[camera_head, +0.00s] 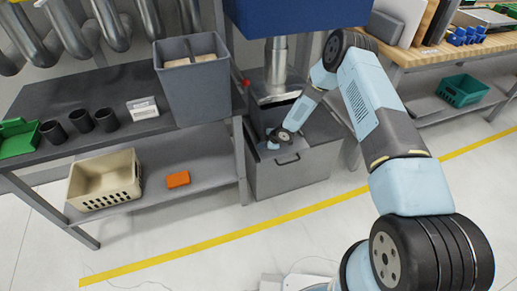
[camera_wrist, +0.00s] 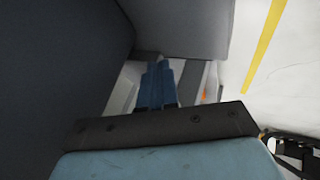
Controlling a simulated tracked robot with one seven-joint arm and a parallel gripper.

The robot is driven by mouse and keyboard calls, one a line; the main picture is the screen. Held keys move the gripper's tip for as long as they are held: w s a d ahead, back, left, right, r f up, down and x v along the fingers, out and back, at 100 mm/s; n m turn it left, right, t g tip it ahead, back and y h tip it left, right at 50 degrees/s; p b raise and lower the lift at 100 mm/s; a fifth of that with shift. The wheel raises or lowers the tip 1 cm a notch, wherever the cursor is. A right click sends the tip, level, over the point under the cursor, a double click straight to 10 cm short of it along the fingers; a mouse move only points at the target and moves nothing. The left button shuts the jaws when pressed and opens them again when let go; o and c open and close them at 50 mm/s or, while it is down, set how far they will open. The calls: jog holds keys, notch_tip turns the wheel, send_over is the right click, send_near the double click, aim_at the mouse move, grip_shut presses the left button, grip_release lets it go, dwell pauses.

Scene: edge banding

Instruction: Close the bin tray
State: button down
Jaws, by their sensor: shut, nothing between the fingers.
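The grey bin tray (camera_head: 292,178) stands low under the blue machine housing (camera_head: 290,15), and its front panel has a dark handle (camera_head: 287,159). A dark opening shows above and behind the front panel, so the tray looks pulled out. My gripper (camera_head: 271,146) is at the front panel's upper left edge, left of the handle. Whether it touches the tray cannot be told. In the wrist view my blue fingers (camera_wrist: 158,65) are together and empty, with grey surfaces close on both sides.
A shelf bench at left holds a tall grey bin (camera_head: 192,85), black cups (camera_head: 80,121), a beige basket (camera_head: 105,180) and an orange block (camera_head: 178,179). A teal crate (camera_head: 461,90) sits on the right shelf. The floor in front, with a yellow line (camera_head: 225,238), is clear.

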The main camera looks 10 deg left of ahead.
jog(key=s+d+r+m+t+h, duration=0.1)
jog(key=s+d+r+m+h, duration=0.15)
jog(key=d+r, duration=0.95)
jog(key=s+d+r+m+t+h, duration=0.15)
jog(key=d+r+m, duration=0.3)
jog(key=r, duration=1.55)
jog(key=s+d+r+m+t+h, duration=0.1)
jog(key=s+d+r+m+h, duration=0.15)
jog(key=d+r, duration=1)
jog(key=s+d+r+m+h, duration=0.25)
jog(key=s+r+m, duration=0.35)
jog(key=s+r, duration=0.95)
jog(key=s+r+m+y, duration=0.1)
jog(key=s+r+m, duration=0.2)
jog(key=s, duration=0.7)
jog(key=s+d+r+m+g+y, duration=0.1)
jog(key=s+r+m, duration=0.2)
jog(key=s, duration=0.7)
jog(key=shift+s+d, duration=0.2)
jog(key=shift+s, duration=0.05)
jog(key=shift+m, duration=0.25)
